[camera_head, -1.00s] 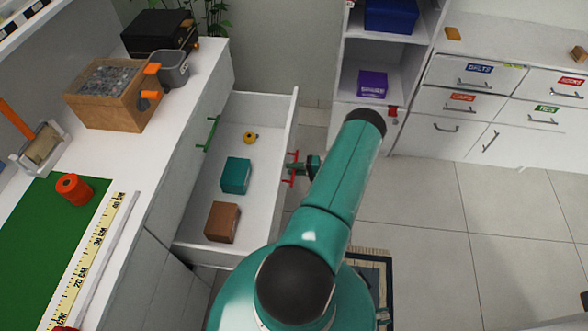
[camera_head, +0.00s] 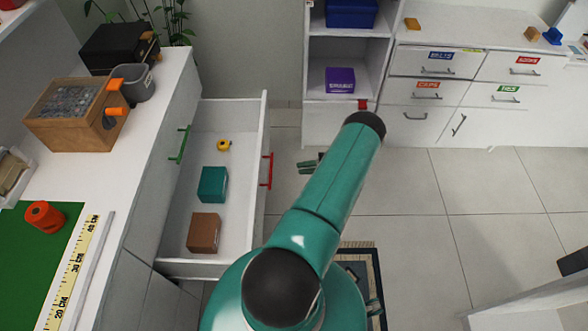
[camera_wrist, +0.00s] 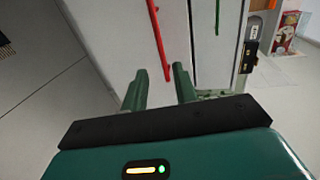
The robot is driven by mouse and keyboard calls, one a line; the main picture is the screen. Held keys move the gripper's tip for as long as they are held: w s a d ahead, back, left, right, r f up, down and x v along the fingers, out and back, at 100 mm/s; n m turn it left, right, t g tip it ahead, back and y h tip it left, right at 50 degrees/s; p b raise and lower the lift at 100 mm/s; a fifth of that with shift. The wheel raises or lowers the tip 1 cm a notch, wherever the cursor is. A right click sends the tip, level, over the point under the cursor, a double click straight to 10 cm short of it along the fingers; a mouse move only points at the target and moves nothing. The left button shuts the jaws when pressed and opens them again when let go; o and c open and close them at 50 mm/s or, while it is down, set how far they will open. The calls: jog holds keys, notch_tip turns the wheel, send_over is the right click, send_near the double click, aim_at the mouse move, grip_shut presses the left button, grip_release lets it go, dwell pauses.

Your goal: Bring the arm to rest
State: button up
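My gripper (camera_head: 308,167) shows in the head view just right of the open drawer's red handle (camera_head: 267,171), partly hidden behind my teal arm. In the wrist view my gripper (camera_wrist: 160,88) has its two green fingers apart with nothing between them. The red handle (camera_wrist: 158,38) stands beyond the fingertips there, apart from them as far as I can see. The open white drawer (camera_head: 241,222) holds a teal box (camera_head: 212,184), a brown box (camera_head: 204,232) and a small yellow round item (camera_head: 223,145).
A white counter (camera_head: 165,95) with a wooden box (camera_head: 75,128), a grey cup (camera_head: 135,84) and an orange spool (camera_head: 45,217) is at the left. A shelf unit (camera_head: 308,75) and labelled drawers (camera_head: 430,90) stand at the back. The tiled floor (camera_head: 420,240) at the right is mostly clear.

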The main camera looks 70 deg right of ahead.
jog(key=shift+s+d, duration=0.1)
jog(key=shift+s, duration=0.05)
dwell(0.5)
jog(key=w+a+r+n+g+y, duration=0.35)
jog(key=w+r+g, duration=0.25)
jog(key=w+r, duration=1.05)
jog(key=w+a+r+n+g+h, duration=0.1)
jog(key=w+a+r+n+g, duration=0.15)
jog(key=w+a+r, duration=0.4)
jog(key=w+a+r+n+g+h, duration=0.1)
jog(key=w+a+r+n+g, duration=0.15)
jog(key=a+r, duration=0.65)
jog(key=a+r+n+g+h, duration=0.2)
jog(key=a+r+h, duration=0.2)
jog(key=a+r, duration=1.1)
jog(key=s+a+r+n+t+h, duration=0.1)
jog(key=s+a+t, duration=0.1)
jog(key=s+a, duration=0.3)
jog(key=s+a+r+n+t+h, duration=0.1)
jog(key=s+a, duration=0.4)
jog(key=a, duration=0.6)
jog(key=shift+a+r+n+t+h, duration=0.3)
jog(key=shift+r+n+t+h, duration=0.15)
jog(key=shift+r+n, duration=0.35)
